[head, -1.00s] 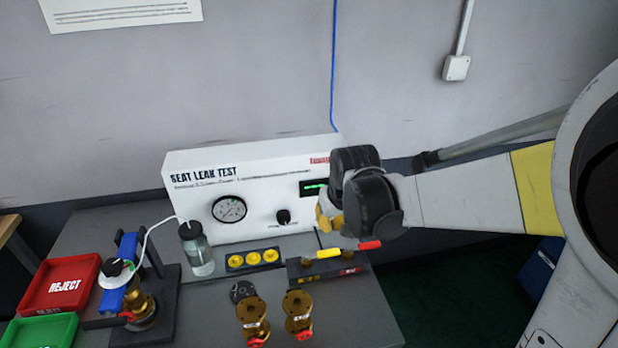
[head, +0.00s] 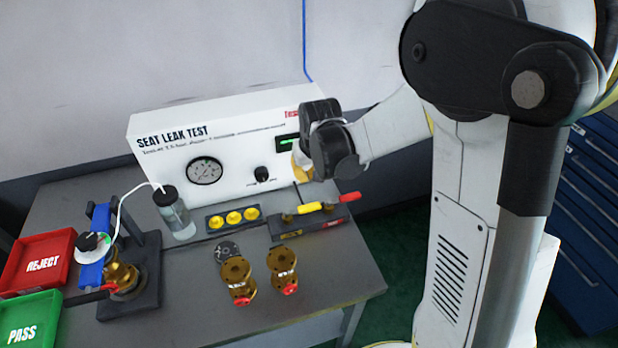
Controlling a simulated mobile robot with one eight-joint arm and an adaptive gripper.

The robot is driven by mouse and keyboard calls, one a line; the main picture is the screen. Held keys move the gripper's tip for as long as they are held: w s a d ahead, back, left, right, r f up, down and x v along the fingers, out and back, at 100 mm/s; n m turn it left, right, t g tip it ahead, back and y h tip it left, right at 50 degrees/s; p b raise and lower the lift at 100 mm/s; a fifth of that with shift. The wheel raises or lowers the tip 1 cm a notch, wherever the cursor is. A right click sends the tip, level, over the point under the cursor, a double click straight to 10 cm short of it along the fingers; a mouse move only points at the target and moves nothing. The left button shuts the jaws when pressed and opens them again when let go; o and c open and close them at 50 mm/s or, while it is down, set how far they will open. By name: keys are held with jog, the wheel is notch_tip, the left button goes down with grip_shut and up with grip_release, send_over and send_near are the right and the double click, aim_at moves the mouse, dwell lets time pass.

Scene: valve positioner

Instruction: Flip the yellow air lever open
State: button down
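The yellow air lever (head: 313,208) lies nearly level on the dark manifold block (head: 285,228) at the right front of the test bench. A red lever (head: 349,197) sits just to its right on the same block. My gripper (head: 302,172) is above and slightly left of the yellow lever, in front of the white test box. My dark wrist hides most of the gripper, with only a yellowish part showing. I cannot tell whether its fingers are open or shut, and I see no contact with the lever.
The white seat leak test box (head: 150,150) stands behind. Yellow caps (head: 233,217), a bottle (head: 177,218) and two brass valves (head: 236,275) (head: 283,265) are near the block. A clamp fixture (head: 145,290), red reject tray (head: 65,262) and green pass tray (head: 50,318) are left.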

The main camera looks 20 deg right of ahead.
aim_at(302, 209)
jog(key=b+x, duration=0.2)
jog(key=x, duration=0.4)
jog(key=shift+f, duration=0.15)
jog(key=shift+s+f+b, duration=0.2)
jog(key=shift+s+b, duration=0.1)
jog(key=shift+s, duration=0.05)
jog(key=shift+s+r+b, duration=0.1)
jog(key=shift+s+b, duration=0.1)
jog(key=shift+s, duration=0.6)
jog(key=shift+s+r+b, duration=0.15)
jog(key=shift+s, duration=0.65)
jog(key=shift+s, duration=0.15)
